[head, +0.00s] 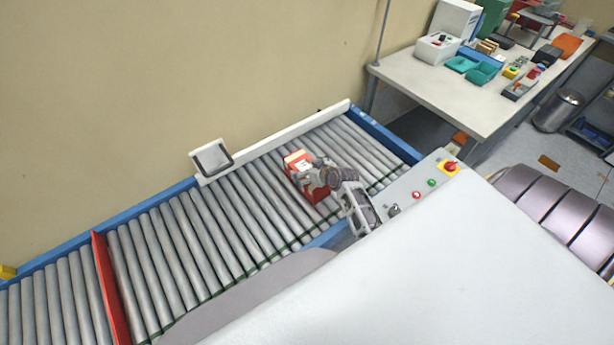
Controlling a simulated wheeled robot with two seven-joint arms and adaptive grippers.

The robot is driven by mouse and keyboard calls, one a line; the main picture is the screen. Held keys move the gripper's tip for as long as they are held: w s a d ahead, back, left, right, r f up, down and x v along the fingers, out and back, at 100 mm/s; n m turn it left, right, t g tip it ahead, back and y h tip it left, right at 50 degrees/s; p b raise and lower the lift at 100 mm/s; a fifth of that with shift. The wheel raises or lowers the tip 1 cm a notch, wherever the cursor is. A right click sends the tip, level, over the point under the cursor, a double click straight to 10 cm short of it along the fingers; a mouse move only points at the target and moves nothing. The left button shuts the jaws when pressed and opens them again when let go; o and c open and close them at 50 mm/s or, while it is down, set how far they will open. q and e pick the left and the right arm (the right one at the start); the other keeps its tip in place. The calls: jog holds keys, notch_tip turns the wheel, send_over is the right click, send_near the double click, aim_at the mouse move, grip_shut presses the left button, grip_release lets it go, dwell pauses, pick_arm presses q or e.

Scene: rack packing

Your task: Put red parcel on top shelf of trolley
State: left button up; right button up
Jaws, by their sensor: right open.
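The red parcel (297,160) has a pale label on top and rests on the grey roller conveyor (190,245), near its right end. My right gripper (312,178) is open at the parcel's right side and hides part of it. I cannot tell whether the fingers touch it. My left gripper is not in view. A dark blue shelved unit (592,132) is cut off at the right edge. I cannot tell if it is the trolley.
A red bar (104,287) crosses the conveyor at left. A grey-framed panel (211,157) stands on its far rail. A control panel with buttons (431,183) sits at its right end. A white table (440,92) with several items and a bin (557,110) are beyond.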

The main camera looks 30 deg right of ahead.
jog(key=shift+w+f, duration=0.15)
jog(key=shift+w, duration=0.05)
dwell(0.4)
jog(key=c, duration=1.4)
jog(key=shift+o, duration=0.2)
jog(key=shift+r, duration=5.05)
